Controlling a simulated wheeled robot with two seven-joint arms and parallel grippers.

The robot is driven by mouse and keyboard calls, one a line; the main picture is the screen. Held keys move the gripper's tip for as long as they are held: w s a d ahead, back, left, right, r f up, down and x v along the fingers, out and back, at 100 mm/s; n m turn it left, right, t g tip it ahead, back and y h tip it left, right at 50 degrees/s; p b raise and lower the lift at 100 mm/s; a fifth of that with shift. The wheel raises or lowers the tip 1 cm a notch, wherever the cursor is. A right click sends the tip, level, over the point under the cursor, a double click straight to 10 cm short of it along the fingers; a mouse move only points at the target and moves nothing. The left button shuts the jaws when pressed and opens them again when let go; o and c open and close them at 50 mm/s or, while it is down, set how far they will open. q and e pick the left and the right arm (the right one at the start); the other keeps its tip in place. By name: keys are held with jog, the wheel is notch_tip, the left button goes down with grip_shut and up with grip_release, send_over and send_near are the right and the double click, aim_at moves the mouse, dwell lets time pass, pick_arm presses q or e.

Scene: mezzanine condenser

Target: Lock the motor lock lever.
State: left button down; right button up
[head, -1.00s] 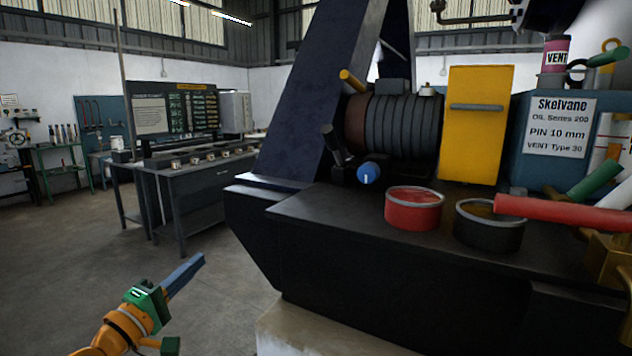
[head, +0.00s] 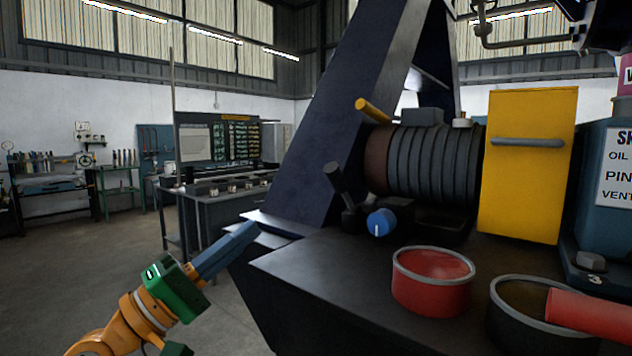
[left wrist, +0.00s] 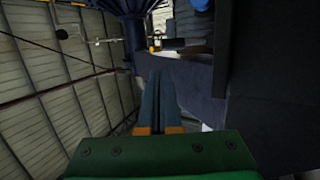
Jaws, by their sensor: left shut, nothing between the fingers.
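The ribbed dark motor (head: 430,160) sits on the black machine bench. A short dark lever (head: 340,183) stands at its left end, tilted up to the left; it looks like the motor lock lever, but no label shows. A blue knob (head: 381,222) with a white mark is just right of its foot. My left gripper (head: 250,230) is shut and empty, at the bench's left corner, lower left of the lever and apart from it. Its blue fingers (left wrist: 158,85) also show together in the left wrist view. My right gripper is not in view.
A yellow handle (head: 373,110) juts out above the motor. A yellow box with a bar (head: 527,170) stands right of it. A red round tin (head: 432,285) and a dark one (head: 525,320) are on the bench front. The sloping dark frame (head: 335,110) rises behind the lever.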

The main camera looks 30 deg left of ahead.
aim_at(325, 171)
pick_arm(q)
jog(key=p+x, duration=0.9)
jog(key=x, duration=0.4)
jog(key=shift+w+r, duration=0.15)
jog(key=shift+r, duration=0.1)
jog(key=shift+w+d, duration=0.2)
jog(key=shift+w, duration=0.2)
jog(key=w+r+p, duration=0.2)
jog(key=w+r, duration=0.2)
jog(key=shift+d+r, duration=0.1)
jog(key=shift+r, duration=0.05)
jog(key=w+r+g+p, duration=0.1)
jog(key=w+r+p, duration=0.1)
jog(key=w, duration=0.7)
jog(key=shift+d+y+p, duration=0.3)
jog(key=shift+d+p, duration=0.15)
jog(key=shift+p, duration=0.05)
